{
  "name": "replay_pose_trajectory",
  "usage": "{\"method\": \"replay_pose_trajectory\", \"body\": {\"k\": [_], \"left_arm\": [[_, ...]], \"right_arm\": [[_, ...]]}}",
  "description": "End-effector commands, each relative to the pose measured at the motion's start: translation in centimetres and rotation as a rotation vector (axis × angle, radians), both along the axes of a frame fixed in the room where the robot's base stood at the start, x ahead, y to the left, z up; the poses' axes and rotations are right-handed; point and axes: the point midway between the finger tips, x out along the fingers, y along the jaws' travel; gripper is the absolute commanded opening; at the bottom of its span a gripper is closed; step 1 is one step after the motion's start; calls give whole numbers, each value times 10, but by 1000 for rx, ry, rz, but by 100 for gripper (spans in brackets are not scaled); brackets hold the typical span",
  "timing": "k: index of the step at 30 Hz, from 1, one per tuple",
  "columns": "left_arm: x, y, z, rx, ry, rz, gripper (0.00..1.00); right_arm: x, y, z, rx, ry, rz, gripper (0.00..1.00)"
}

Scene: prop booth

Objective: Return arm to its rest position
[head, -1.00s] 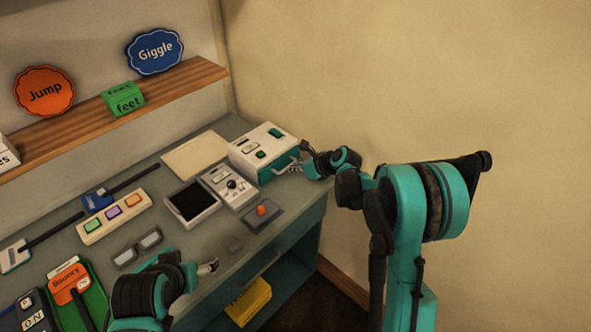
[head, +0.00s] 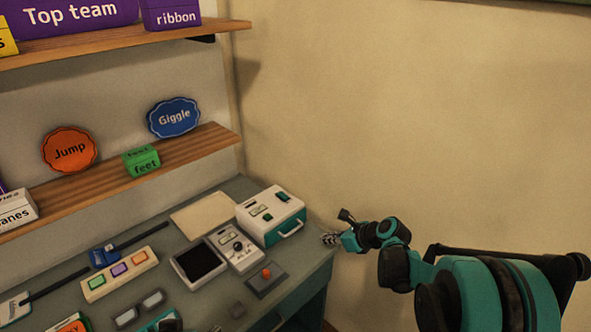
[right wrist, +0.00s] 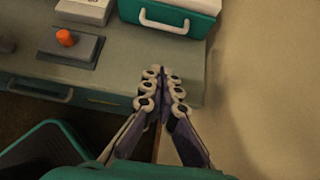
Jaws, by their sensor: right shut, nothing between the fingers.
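My right gripper (head: 330,239) is at the right end of the grey desk in the head view, right of the white and teal case (head: 270,216) and apart from it. In the right wrist view its fingers (right wrist: 163,78) are together and empty, over the desk's right edge, below the handle of the case (right wrist: 165,20).
The desk (head: 215,292) holds a dark-screened device (head: 199,264), a grey box with a knob (head: 235,248), an orange-button panel (head: 266,279) and a three-button strip (head: 121,273). Shelves (head: 190,153) with signs hang behind. A bare wall (head: 420,130) is on the right.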

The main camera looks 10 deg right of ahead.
Motion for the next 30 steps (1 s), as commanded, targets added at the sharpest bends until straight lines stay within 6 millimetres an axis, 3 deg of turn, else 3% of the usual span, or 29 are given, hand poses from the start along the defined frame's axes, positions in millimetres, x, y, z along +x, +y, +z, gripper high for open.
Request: {"method": "replay_pose_trajectory", "body": {"k": [4,7,15,24,30], "left_arm": [[0,0,-1,0,0,0,76],[0,0,-2,0,0,0,76],[0,0,-4,0,0,0,76],[0,0,-7,0,0,0,76],[0,0,-8,0,0,0,76]], "right_arm": [[-12,4,8,-82,-36,62,0],[-36,11,22,-246,-106,190,0],[-137,21,54,-882,-358,766,0],[-242,9,52,-1498,-559,1497,0],[-276,-1,43,-1706,-611,1813,0]]}}
